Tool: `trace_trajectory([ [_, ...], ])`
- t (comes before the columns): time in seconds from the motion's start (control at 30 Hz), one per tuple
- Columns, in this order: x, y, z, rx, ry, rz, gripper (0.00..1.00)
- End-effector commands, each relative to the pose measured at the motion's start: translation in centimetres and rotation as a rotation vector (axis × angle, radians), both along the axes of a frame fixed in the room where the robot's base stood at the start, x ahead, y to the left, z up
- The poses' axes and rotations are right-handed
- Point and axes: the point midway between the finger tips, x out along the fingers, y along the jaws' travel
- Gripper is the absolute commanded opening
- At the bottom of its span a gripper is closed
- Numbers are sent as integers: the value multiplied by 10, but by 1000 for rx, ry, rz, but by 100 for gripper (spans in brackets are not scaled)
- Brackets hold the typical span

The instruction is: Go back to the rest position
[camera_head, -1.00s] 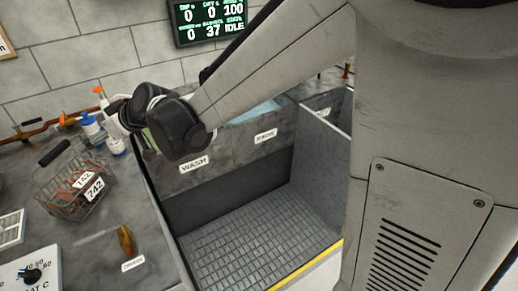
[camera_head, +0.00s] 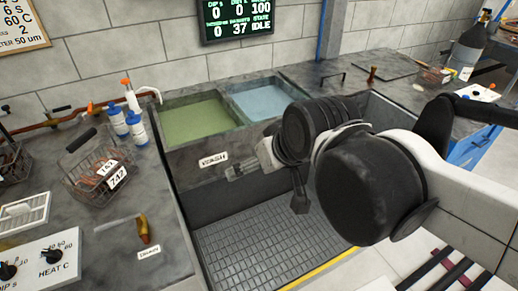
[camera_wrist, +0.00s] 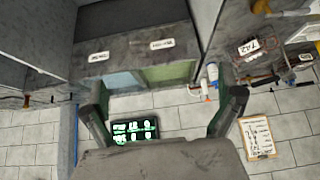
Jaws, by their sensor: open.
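My gripper (camera_head: 243,168) hangs in the air in front of the two tanks in the head view, over the gridded basin area. It is empty. In the wrist view, which is upside down, its two fingers stand wide apart (camera_wrist: 163,115) with nothing between them. My arm reaches in from the right of the head view and partly covers the basin.
A green tank (camera_head: 197,118) and a blue tank (camera_head: 262,103) sit by the back wall. On the left counter are a wire basket tagged 742 (camera_head: 98,172), bottles (camera_head: 135,127), a brass-coloured handle (camera_head: 143,228) and a heat control box (camera_head: 45,260). The gridded floor (camera_head: 260,245) is clear.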

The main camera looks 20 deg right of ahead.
Motion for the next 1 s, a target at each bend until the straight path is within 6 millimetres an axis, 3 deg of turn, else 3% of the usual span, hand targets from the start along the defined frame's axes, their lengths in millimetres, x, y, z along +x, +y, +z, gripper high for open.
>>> trace_trajectory([
  [0.1,-20,-15,-8,-15,16,-55,100],
  [0.23,-28,-22,-11,-22,26,-83,100],
  [1.0,-29,-22,-4,-22,26,-85,100],
])
